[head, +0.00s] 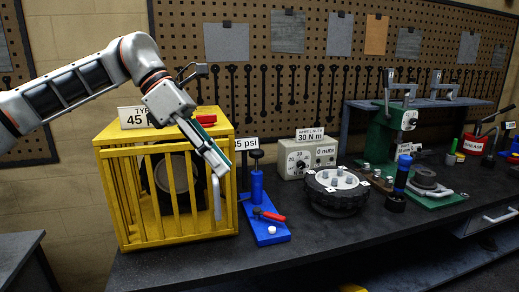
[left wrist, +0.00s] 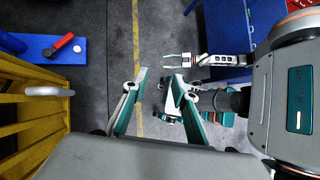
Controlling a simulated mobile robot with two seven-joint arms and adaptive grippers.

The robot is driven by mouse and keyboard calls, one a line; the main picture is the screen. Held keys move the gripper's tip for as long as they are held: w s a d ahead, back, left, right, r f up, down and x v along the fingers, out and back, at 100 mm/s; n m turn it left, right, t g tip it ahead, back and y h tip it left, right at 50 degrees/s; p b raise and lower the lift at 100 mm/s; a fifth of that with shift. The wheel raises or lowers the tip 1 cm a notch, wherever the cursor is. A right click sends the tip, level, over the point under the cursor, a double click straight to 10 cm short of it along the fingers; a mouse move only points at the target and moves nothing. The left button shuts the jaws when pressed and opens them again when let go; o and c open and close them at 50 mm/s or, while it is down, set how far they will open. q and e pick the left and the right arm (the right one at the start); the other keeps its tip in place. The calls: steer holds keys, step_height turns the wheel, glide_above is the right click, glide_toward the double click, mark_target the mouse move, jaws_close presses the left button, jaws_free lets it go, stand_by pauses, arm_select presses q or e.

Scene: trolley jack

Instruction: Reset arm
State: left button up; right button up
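My left arm comes in from the left in the head view. Its gripper (head: 222,168) is beside the front right corner of the yellow cage (head: 131,213), close to the cage's grey handle (head: 217,198). In the left wrist view the two fingers of this gripper (left wrist: 159,75) are spread apart with nothing between them. The handle (left wrist: 50,91) lies to the left of the fingers there, apart from them. My right gripper (left wrist: 172,61) shows small in the left wrist view, over the floor, with its fingers apart and nothing seen between them. It is not in the head view.
A dark wheel is inside the cage. A blue pump (head: 257,190) with a red lever stands right of it on the dark bench (head: 190,262). A wheel hub (head: 336,190), a grey nut box (head: 307,157) and a green press (head: 390,128) stand further right. Open floor (left wrist: 100,50) shows before the bench.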

arm_select(q)
steer(key=s+d+f+n+g+h, duration=0.1)
steer(key=s+d+f+n+h, duration=0.15)
steer(key=d+f+h, duration=0.45)
steer(key=s+d+f+n+g+h, duration=0.2)
steer(key=d+f+n+h, duration=0.25)
steer(key=d, duration=0.55)
steer(key=w+a+f+n+t+y, duration=0.1)
steer(key=a+f+n+t+y, duration=0.2)
steer(key=a+f+n+t, duration=0.5)
steer(key=w+a+f+n+t+y, duration=0.1)
steer(key=a+f+n+t+y, duration=0.2)
steer(key=f+n+t, duration=0.55)
steer(key=w+a+f+n+t+y, duration=0.1)
steer(key=a+f+n+t+y, duration=0.3)
steer(key=f+n, duration=0.85)
steer(key=s+a+f+n+g+y, duration=0.2)
steer(key=s+a+f+n+y, duration=0.1)
steer(key=s+a+f+n, duration=0.3)
steer(key=s+a+f+n+g+y, duration=0.3)
steer(key=s+a+f+n, duration=0.3)
steer(key=s+a+f, duration=0.4)
steer(key=s+f+y, duration=0.1)
steer(key=s+f, duration=0.4)
steer(key=shift+f+n, duration=0.25)
steer(key=shift+n, duration=0.05)
steer(key=shift+w, duration=0.1)
